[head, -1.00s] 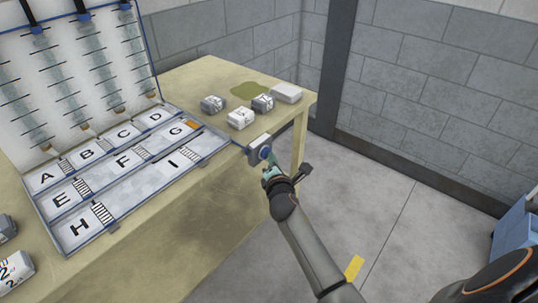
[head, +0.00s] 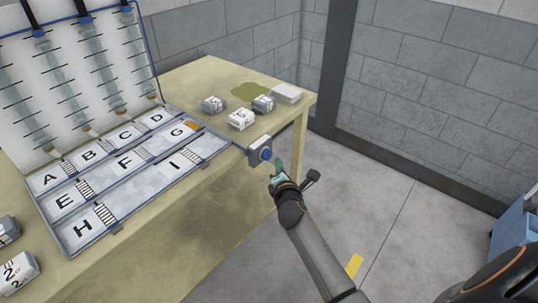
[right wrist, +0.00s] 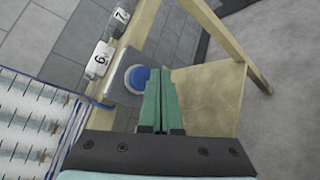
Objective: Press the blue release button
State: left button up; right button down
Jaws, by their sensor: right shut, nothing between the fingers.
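The blue release button (head: 266,154) is a round blue cap on a small grey box (head: 257,147) fixed at the table's front edge, right of the lettered tray. It also shows in the right wrist view (right wrist: 137,78). My right gripper (head: 279,163) is shut and empty, its green fingertips just right of the button. In the head view a small gap shows between fingertips and button. In the right wrist view the closed fingers (right wrist: 160,75) stand beside the button and overlap its right edge. My left gripper is not in view.
The tray (head: 116,228) with lettered compartments and an upright lane panel (head: 70,85) stand at left. Several numbered blocks, one of them white (head: 241,119), lie on the wooden table (head: 175,235). The floor right of the table is clear; a blue bin (head: 515,235) stands far right.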

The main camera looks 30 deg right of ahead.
jog(key=s, duration=0.1)
jog(key=s+d+p, duration=0.1)
jog(key=s, duration=0.2)
jog(key=shift+d+p, duration=0.3)
jog(key=shift+d, duration=0.1)
dwell(6.1)
jog(key=s+n+t+b, duration=0.1)
jog(key=n+b, duration=0.1)
jog(key=n, duration=0.5)
jog(key=s+d+n+t+h+b, duration=0.1)
jog(key=n, duration=0.6)
jog(key=s+n+t+b, duration=0.1)
jog(key=n+b, duration=0.1)
jog(key=n, duration=0.5)
jog(key=shift+s+d+r+h+b, duration=0.1)
jog(key=shift+s+d+h+b, duration=0.1)
jog(key=shift+s+h+b, duration=0.15)
